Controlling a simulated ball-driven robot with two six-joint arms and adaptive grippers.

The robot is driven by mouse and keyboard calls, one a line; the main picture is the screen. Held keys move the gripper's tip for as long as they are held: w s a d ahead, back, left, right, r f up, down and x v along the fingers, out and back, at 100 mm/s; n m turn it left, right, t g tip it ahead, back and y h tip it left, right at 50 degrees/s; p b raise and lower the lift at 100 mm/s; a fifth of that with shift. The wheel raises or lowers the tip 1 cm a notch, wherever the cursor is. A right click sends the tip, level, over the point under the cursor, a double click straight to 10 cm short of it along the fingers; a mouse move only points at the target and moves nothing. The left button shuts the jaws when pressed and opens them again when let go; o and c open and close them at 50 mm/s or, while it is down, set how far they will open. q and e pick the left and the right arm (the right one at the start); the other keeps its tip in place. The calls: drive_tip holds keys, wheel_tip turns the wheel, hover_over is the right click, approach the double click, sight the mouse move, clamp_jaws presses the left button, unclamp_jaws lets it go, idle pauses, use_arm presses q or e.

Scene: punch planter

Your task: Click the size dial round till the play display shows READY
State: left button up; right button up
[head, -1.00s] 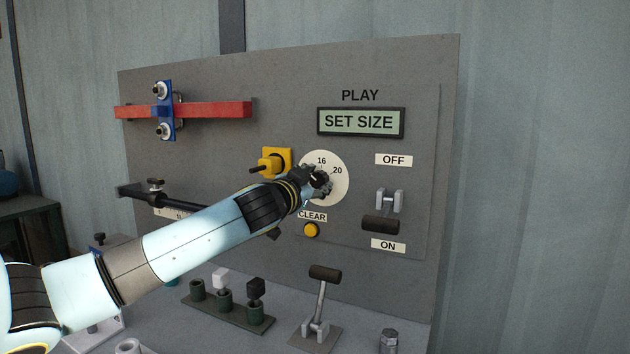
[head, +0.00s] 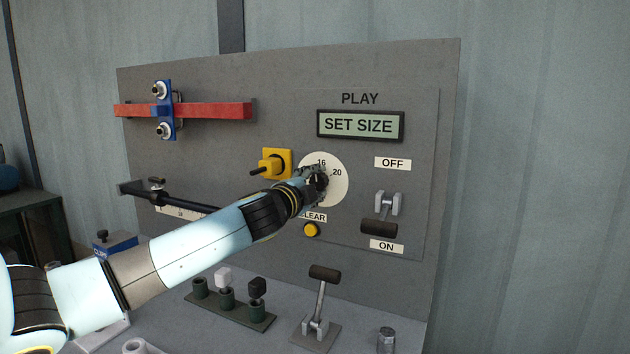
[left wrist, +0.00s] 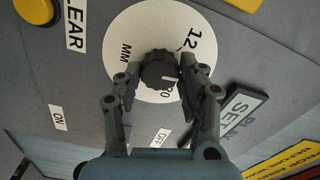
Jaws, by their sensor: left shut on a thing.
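The size dial is a round white plate (head: 340,188) on the grey panel, with 16 and 20 legible in the head view. Its dark ribbed knob (left wrist: 160,70) shows in the left wrist view, where 12 and MM also show on the plate. My left gripper (head: 316,184) is shut on the knob, with one finger on each side of it. The gripper hides part of the dial in the head view. The play display (head: 360,125) above the dial reads SET SIZE. My right gripper is not in view.
A yellow CLEAR button (head: 311,230) sits just below the dial. A yellow block with a black peg (head: 275,164) is at its left. A switch lever (head: 380,228) points down towards ON at the right. A bench lever (head: 322,290) stands below.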

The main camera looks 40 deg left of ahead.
use_arm(q)
drive_tip(key=shift+m, duration=0.5)
drive_tip(key=o, duration=1.2)
drive_tip(key=v, duration=1.2)
